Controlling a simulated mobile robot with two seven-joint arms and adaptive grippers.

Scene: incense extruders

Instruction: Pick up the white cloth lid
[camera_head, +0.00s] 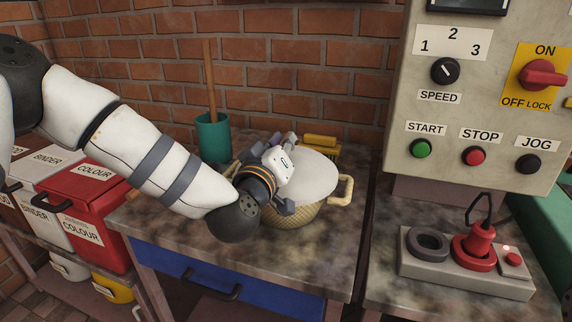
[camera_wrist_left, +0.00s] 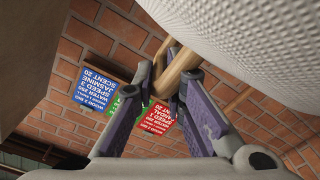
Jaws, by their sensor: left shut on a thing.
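The white cloth lid (camera_head: 312,174) is a pale, rounded disc over the woven basket (camera_head: 292,213) on the worn table. I cannot tell whether it still touches the basket rim. My left gripper (camera_head: 291,172) is at the lid's left side and covers part of it. In the left wrist view, the gripper's fingers (camera_wrist_left: 170,95) are closed around a wooden bar (camera_wrist_left: 180,72), with the lid's white weave (camera_wrist_left: 255,45) close beside it. The bar looks like the lid's handle, but its join is hidden. My right gripper is not in view.
A teal pot (camera_head: 214,138) with a wooden stick stands behind my left arm. Yellow items (camera_head: 321,141) lie behind the lid. The control panel (camera_head: 480,100) and socket block (camera_head: 467,262) are on the right. Red and white bins (camera_head: 88,220) stand left. The table front is clear.

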